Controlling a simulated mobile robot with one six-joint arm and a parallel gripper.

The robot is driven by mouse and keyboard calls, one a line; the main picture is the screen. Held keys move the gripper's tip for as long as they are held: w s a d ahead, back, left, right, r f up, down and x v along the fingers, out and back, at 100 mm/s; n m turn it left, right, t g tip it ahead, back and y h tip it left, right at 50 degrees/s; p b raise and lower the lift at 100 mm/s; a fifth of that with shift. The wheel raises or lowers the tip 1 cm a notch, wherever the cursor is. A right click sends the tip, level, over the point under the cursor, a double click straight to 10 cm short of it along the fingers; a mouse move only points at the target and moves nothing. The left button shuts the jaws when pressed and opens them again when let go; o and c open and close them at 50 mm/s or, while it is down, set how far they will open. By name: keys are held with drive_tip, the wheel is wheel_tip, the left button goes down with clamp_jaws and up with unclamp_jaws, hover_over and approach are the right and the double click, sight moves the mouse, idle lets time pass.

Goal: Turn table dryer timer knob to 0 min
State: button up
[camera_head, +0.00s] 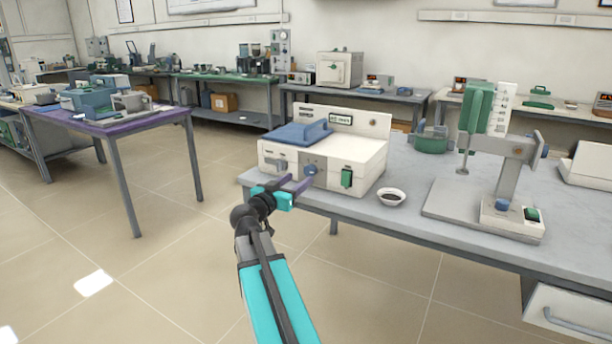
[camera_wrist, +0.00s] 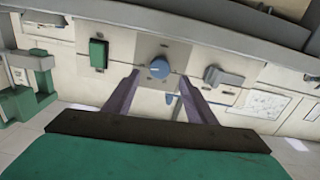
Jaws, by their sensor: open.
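The table dryer (camera_head: 335,155) is a white box with a blue handled lid at the left corner of the grey table. Its timer knob (camera_head: 310,169) is round and blue on the front face; it also shows in the wrist view (camera_wrist: 159,69). A green switch (camera_head: 346,178) sits to the knob's right in the head view. My gripper (camera_head: 297,186) is in front of the dryer's front face. In the wrist view its two purple fingers (camera_wrist: 158,93) are apart, one on each side just below the knob, with nothing between them. The dial markings are too small to read.
A small white bowl (camera_head: 391,197) stands right of the dryer on the grey table (camera_head: 400,228). A stand device with a green column (camera_head: 475,107) is further right. A purple-topped table (camera_head: 120,118) is at the left, with open floor between.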

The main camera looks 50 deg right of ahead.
sight(308, 172)
drive_tip(key=shift+x, duration=3.35)
drive_tip(key=shift+c, duration=0.4)
drive_tip(key=c, duration=1)
drive_tip(key=shift+o, duration=0.2)
